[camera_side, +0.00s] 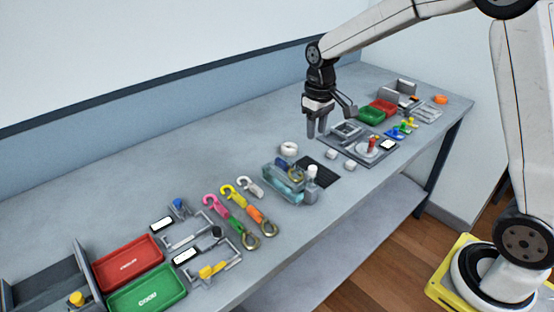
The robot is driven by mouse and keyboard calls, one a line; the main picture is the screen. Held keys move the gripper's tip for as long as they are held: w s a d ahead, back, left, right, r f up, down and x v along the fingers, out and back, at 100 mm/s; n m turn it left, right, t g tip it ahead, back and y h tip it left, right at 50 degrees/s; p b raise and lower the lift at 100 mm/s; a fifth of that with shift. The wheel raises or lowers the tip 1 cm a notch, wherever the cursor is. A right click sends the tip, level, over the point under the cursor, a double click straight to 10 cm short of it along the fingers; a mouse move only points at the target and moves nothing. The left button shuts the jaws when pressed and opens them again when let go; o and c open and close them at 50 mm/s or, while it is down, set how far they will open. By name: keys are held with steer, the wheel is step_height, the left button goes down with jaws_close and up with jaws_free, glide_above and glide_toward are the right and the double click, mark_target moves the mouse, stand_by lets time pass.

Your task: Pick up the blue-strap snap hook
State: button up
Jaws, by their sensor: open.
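A brass ring or hook end (296,174) with a dark blue piece (281,164) sits at a clear teal holder (283,190) mid-table; it looks like the blue-strap snap hook, but I cannot be sure at this size. Two other snap hooks lie to its left: one with a green strap (237,216) and a pink end, one with an orange strap (256,214) and a yellow end. A pale hook (250,187) lies between them and the holder. My gripper (317,134) is open, pointing down, empty, to the right of and behind the holder.
A dark ribbed mat (319,172) and a white roll (289,149) lie near the holder. A grey fixture plate (350,131) with small parts stands right of my gripper. Red (128,262) and green (147,290) trays sit front left.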

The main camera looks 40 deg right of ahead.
glide_above(284, 162)
step_height(284, 162, down, 9)
steer(key=shift+a+r, duration=0.1)
steer(key=shift+f, duration=1.25)
steer(key=shift+f, duration=0.1)
steer(key=shift+f, duration=2.5)
jaws_close()
